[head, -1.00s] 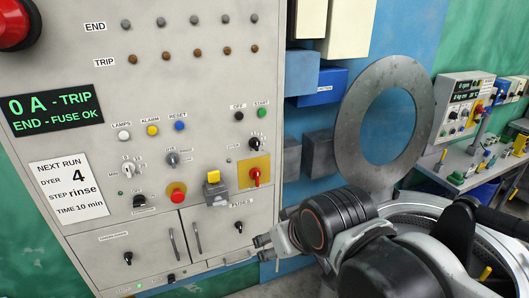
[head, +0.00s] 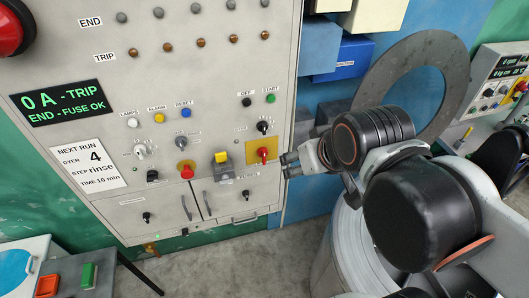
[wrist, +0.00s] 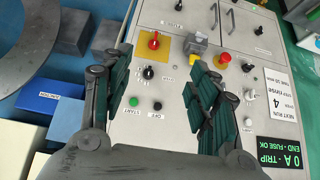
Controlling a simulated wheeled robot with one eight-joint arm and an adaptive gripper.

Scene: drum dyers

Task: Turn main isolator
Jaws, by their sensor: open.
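The control panel (head: 215,60) carries a red rotary handle (head: 262,154) on a yellow plate (head: 251,147), which looks like the main isolator; its label is too small to read. In the wrist view the red handle (wrist: 155,41) sits on its yellow plate, ahead of the gap between my fingers. The handle looks close to upright in the head view. My gripper (head: 287,164) is just right of the plate in the head view, open and apart from the handle. In the wrist view its two dark ribbed fingers (wrist: 147,78) are spread with nothing between them.
Left of the handle are a yellow-topped grey fitting (head: 222,157) and a red mushroom button (head: 187,171). A black knob (head: 264,127) and green start button (head: 271,98) are above. Blue and grey boxes (head: 340,60) and a large metal ring (head: 445,70) stand to the right.

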